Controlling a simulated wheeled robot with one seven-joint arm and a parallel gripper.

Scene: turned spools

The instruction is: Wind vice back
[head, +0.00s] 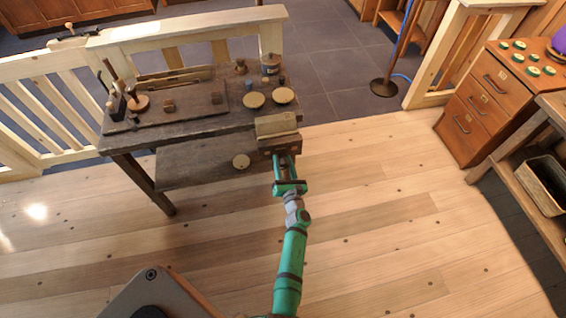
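The vice (277,125) is a pale wooden block with a darker brown jaw below it, at the right front corner of the dark workbench (190,128). My teal arm reaches up from the bottom of the head view. My gripper (286,161) is at the front of the vice, just below the brown jaw, and seems to touch or nearly touch it. The fingertips are small and partly merged with the vice, so I cannot tell whether they are open or closed on its screw or handle. The gap between the jaws is not clear from here.
Round wooden discs (283,95), small blocks and tools lie on the bench. A lower shelf (205,165) holds another disc. A pale railing (190,35) stands behind. Drawers (480,100) and a side bench (540,150) are at right. The plank floor between is clear.

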